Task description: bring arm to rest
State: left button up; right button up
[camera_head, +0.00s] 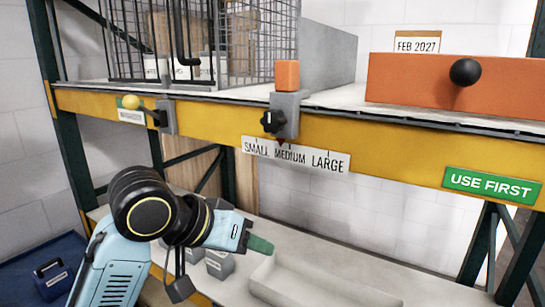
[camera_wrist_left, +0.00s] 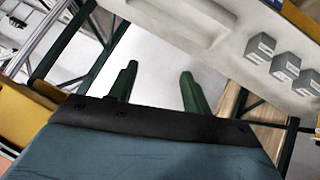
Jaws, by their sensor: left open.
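My left arm (camera_head: 120,265) comes up from the lower left of the head view and bends at a black joint. My left gripper (camera_head: 260,245) points right, over the lower pale shelf and below the yellow beam. In the left wrist view its two green fingers (camera_wrist_left: 159,85) stand apart with nothing between them. My right arm and gripper are in neither view.
An orange drawer (camera_head: 440,82) with a black knob sits on the upper shelf. A wire cage (camera_head: 258,45) stands left of it. A slider block (camera_head: 285,112) and a size label (camera_head: 295,155) are on the yellow beam (camera_head: 380,150). Several grey blocks (camera_wrist_left: 259,46) and a shallow tray (camera_head: 325,285) are below.

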pick_arm(q)
jog(key=s+a+f+n+y, duration=0.1)
jog(key=s+a+f, duration=0.3)
jog(key=f, duration=0.5)
jog(key=s+a+f+n+y, duration=0.1)
jog(key=s+a+f, duration=0.2)
jog(key=f, duration=0.6)
jog(key=s+a+f+n+g+y, duration=0.1)
jog(key=s+a+f+y, duration=0.2)
jog(key=s+a+f, duration=0.45)
jog(key=s+a+f+g+y, duration=0.2)
jog(key=s+a+f, duration=0.15)
jog(key=s, duration=0.65)
notch_tip(320, 180, down, 30)
jog(key=s+b, duration=0.1)
jog(key=b, duration=0.5)
jog(key=s+a+f+g+b, duration=0.1)
jog(key=s+f+b, duration=0.1)
jog(key=s+f, duration=0.6)
jog(key=s+a+f+g+b, duration=0.1)
jog(key=s+f+b, duration=0.2)
jog(key=s+f, duration=0.5)
notch_tip(320, 180, down, 5)
jog(key=shift+a+f, duration=0.1)
jog(key=shift+a, duration=0.05)
jog(key=shift+s+a, duration=0.1)
jog(key=shift+s, duration=0.35)
jog(key=shift+c, duration=0.3)
